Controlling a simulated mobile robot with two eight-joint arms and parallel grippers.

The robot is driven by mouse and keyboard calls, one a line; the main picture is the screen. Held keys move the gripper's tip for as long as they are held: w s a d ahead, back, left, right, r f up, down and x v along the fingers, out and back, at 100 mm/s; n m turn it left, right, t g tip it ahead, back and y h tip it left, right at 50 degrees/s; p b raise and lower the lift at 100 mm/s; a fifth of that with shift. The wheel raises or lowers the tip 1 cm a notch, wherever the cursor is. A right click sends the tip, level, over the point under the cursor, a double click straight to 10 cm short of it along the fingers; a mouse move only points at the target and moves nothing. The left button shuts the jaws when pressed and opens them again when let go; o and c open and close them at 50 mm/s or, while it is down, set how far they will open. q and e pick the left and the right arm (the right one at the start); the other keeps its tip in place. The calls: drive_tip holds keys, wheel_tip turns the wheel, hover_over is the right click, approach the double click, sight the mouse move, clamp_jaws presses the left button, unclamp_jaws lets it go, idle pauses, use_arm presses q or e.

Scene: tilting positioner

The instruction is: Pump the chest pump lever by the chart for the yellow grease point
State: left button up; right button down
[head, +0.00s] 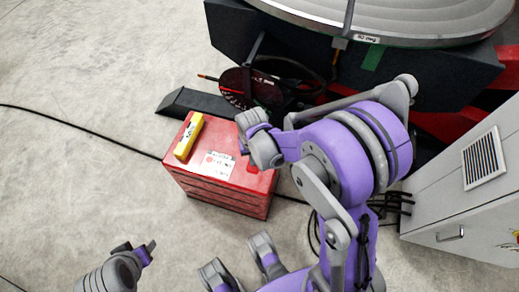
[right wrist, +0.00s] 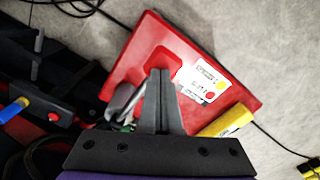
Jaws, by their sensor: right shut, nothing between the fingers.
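The red chest (head: 226,188) stands on the floor left of my right arm in the head view. Its top (right wrist: 140,55) fills the middle of the right wrist view. A white chart (head: 212,163) lies on it; in the right wrist view the chart (right wrist: 208,80) has a yellow dot and a red dot. My right gripper (right wrist: 158,75) is shut and empty, its fingertips over a raised red block on the top. In the head view my right gripper (head: 245,147) is by the chest's right side, largely hidden. I cannot clearly make out the pump lever. My left gripper (head: 150,247) is low at the left.
A yellow block (head: 188,136) lies on the chest's left side. A hose reel (head: 250,88) and the dark positioner with a round table (head: 410,20) stand behind. A grey cabinet (head: 440,215) is at right. Black cables cross the floor; the left floor is clear.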

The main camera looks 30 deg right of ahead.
use_arm(q)
wheel_tip(320, 180, up, 8)
drive_tip(key=p, duration=0.7)
drive_tip(key=shift+w, duration=0.25)
use_arm(e)
wheel_tip(320, 180, up, 10)
drive_tip(key=shift+r, duration=0.2)
drive_tip(key=shift+s+a, duration=0.1)
use_arm(q)
wheel_tip(320, 180, up, 6)
drive_tip(key=w+p, duration=0.1)
drive_tip(key=p, duration=0.4)
drive_tip(key=shift+w+r+t+p, duration=0.2)
drive_tip(key=shift+r+t+p, duration=0.05)
drive_tip(key=shift+t+p, duration=0.05)
use_arm(e)
drive_tip(key=s+a+r+n+t, duration=0.1)
drive_tip(key=s+r+n+t, duration=0.1)
drive_tip(key=s+r, duration=0.3)
drive_tip(key=s+a+r+n+t, duration=0.2)
drive_tip(key=s+r+t, duration=0.1)
drive_tip(key=r, duration=0.9)
drive_tip(key=shift+s, duration=0.85)
